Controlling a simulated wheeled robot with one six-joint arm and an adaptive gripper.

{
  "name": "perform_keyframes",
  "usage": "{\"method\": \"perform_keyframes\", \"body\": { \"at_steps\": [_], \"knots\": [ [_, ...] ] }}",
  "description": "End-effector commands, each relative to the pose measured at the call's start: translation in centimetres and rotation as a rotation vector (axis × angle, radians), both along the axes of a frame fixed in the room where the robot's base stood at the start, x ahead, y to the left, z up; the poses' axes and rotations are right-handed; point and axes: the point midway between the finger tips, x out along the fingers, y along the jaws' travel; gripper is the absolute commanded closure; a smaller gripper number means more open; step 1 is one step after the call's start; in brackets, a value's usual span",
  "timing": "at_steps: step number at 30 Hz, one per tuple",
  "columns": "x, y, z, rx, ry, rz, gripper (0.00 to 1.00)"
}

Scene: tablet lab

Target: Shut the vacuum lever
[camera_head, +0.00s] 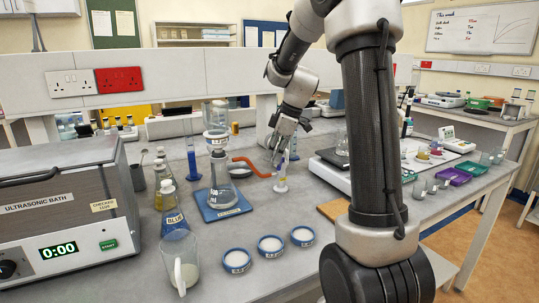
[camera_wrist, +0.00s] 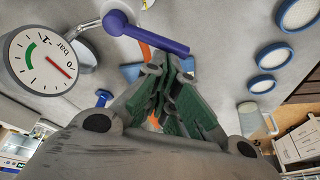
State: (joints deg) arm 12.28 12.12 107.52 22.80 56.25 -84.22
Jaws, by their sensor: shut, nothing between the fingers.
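The vacuum lever (camera_wrist: 150,37) is a blue-purple bar in the wrist view, running from a round hub at upper left to a free end at lower right. A round white vacuum gauge (camera_wrist: 43,58) with a green arc and a red needle is left of it. My gripper (camera_wrist: 167,72) is shut and empty, its green-padded fingertips just below the lever's free end; I cannot tell whether they touch. In the head view my gripper (camera_head: 280,149) points down behind the orange hose (camera_head: 250,166), and I cannot make out the lever there.
A filter flask (camera_head: 222,185) on a blue base stands left of my gripper. A small white stand (camera_head: 281,184) is close below it. Blue-rimmed dishes (camera_head: 237,261), a beaker (camera_head: 181,260) and the ultrasonic bath (camera_head: 60,210) are nearer. A balance (camera_head: 330,172) stands to the right.

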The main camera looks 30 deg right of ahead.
Motion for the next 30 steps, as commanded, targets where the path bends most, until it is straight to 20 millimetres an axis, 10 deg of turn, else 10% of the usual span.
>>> {"method": "perform_keyframes", "body": {
  "at_steps": [12, 30],
  "knots": [
    [-1.4, -1.6, -0.1, -0.001, 0.001, 0.339, 1.00],
    [-0.1, -2.0, -0.1, -0.001, 0.001, 0.333, 1.00]
  ]
}}
